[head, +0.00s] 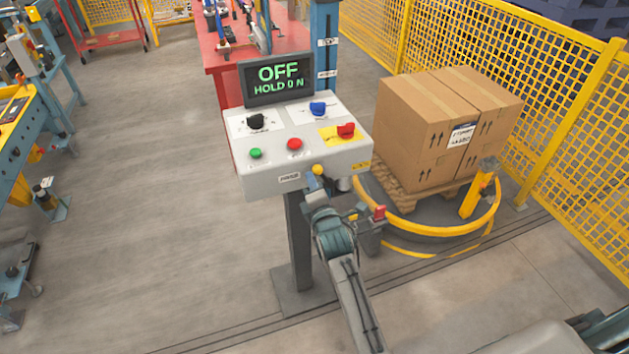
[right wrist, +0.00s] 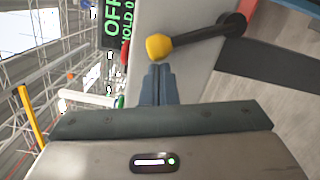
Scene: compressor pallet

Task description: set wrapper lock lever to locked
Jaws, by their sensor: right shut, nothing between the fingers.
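The control box (head: 305,180) stands on a dark post, and its display (head: 277,80) reads "OFF HOLD 0 N". A lever with a yellow ball knob (head: 318,170) is at the box's lower front edge. In the right wrist view the yellow knob (right wrist: 159,47) sits on a black arm (right wrist: 200,36) running right to a dark pivot. My right gripper (head: 318,184) is shut and empty just below the knob. Its closed fingertips (right wrist: 158,70) are very close to the knob; I cannot tell whether they touch. My left gripper is not in view.
The box carries a black knob (head: 255,121), a blue knob (head: 318,109), a red switch (head: 346,130), a green button (head: 256,153) and a red button (head: 295,144). Cartons (head: 420,130) stand on a turntable ringed in yellow (head: 440,231).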

